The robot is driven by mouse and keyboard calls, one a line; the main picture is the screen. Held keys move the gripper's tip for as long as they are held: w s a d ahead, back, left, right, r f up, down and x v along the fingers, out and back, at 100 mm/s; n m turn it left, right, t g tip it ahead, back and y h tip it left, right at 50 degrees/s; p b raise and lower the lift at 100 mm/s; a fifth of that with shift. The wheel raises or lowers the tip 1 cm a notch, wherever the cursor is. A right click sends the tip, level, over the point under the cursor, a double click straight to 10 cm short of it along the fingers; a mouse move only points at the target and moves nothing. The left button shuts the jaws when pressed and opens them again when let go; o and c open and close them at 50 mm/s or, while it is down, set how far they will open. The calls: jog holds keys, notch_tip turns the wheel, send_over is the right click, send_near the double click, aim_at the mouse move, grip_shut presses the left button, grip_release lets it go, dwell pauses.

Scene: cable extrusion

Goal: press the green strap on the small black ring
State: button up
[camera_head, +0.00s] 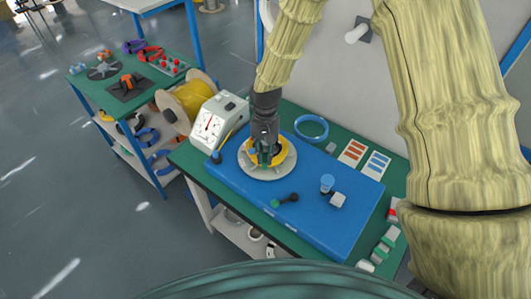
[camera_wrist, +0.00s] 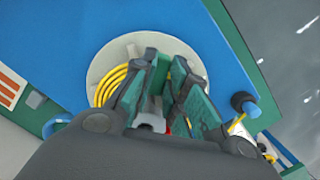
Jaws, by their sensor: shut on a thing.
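My gripper (camera_head: 265,158) is low over a round pale disc (camera_head: 284,170) on the blue mat, at a coil of yellow cable (camera_head: 251,150). In the wrist view, its dark fingers with green inner faces (camera_wrist: 165,95) stand close together. A small grey piece (camera_wrist: 150,122) and a bit of red show between them; what they grip is not clear. The coil (camera_wrist: 108,85) shows left of the fingers. A small black piece with a green end (camera_head: 285,200) lies in front of the disc. I cannot surely tell the green strap or the small black ring apart.
The blue mat (camera_head: 310,225) lies on a green table. A gauge box (camera_head: 218,122) and a yellow cable spool (camera_head: 190,97) stand at left. A blue ring (camera_head: 311,128) lies behind the disc. A blue-topped piece (camera_head: 327,184) and a white block (camera_head: 338,200) stand at right.

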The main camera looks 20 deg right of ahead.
jog(key=shift+s+f, duration=0.1)
dwell(0.3)
jog(key=o, duration=0.9)
jog(key=shift+c, duration=0.2)
jog(key=shift+r+p, duration=2.85)
jog(key=shift+r, duration=1.2)
